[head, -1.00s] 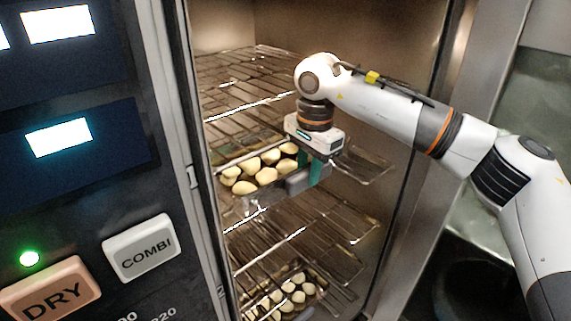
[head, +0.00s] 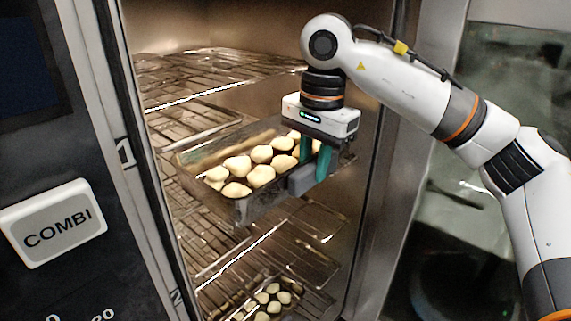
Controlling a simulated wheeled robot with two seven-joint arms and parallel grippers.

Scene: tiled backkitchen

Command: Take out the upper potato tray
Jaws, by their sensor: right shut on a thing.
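The upper potato tray (head: 262,203) is a dark metal tray with several pale potatoes (head: 262,155) in it. It is at the front of the oven's middle rack level, in the oven opening. My right gripper (head: 314,172) points down at the tray's right front edge. Its green fingers are shut on the grey handle (head: 302,181) of the tray. A lower potato tray (head: 270,298) sits on a rack further down, partly cut off by the bottom edge. My left gripper is not in view.
Wire racks (head: 215,80) fill the oven above and below the tray. The oven's control panel (head: 60,225) stands close on the left, and the steel door frame (head: 385,170) on the right. A metal surface shows beyond the frame.

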